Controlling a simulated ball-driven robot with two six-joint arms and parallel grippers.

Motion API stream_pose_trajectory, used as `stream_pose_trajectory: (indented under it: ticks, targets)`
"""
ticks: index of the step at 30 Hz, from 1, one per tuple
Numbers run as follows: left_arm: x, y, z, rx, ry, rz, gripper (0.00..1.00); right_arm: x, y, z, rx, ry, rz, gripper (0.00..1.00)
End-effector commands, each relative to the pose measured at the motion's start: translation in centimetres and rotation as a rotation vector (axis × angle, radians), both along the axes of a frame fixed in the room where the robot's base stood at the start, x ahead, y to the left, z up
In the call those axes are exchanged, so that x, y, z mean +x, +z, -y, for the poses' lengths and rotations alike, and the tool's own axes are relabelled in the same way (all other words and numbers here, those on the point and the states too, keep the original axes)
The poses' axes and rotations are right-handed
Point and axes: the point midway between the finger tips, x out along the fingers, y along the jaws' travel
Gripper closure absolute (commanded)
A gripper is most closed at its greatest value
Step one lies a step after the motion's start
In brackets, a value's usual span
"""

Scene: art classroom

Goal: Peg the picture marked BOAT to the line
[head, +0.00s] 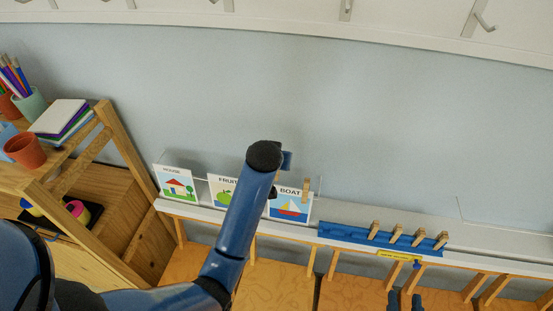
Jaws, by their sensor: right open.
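The BOAT picture (289,209), a white card with a red-and-blue sailboat, stands on the white ledge behind my left arm. A wooden peg (306,187) shows at its upper right; I cannot tell whether it grips the card. Several more wooden pegs (396,234) stand along a blue holder (345,234) to the right. My right gripper (404,301) shows at the bottom edge, fingers apart and empty, below the holder. I cannot make out a line.
The HOUSE picture (176,184) and the partly covered FRUIT picture (220,188) stand left of BOAT on the ledge (212,214). A wooden shelf (120,140) with pots and books is at left. Hooks (484,22) hang from the top rail. The ledge's right end is clear.

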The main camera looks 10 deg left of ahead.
Motion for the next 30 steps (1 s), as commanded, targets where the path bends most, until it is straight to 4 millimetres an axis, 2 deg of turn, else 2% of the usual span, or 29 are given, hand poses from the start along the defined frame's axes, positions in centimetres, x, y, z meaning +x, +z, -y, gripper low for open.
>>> stream_pose_trajectory:
  ticks: [30]
  targets:
    - [0.6,-4.3,0.0,0.0,0.0,0.0,0.94,0.0,-4.7,0.0,0.0,0.0,0.0,0.57]
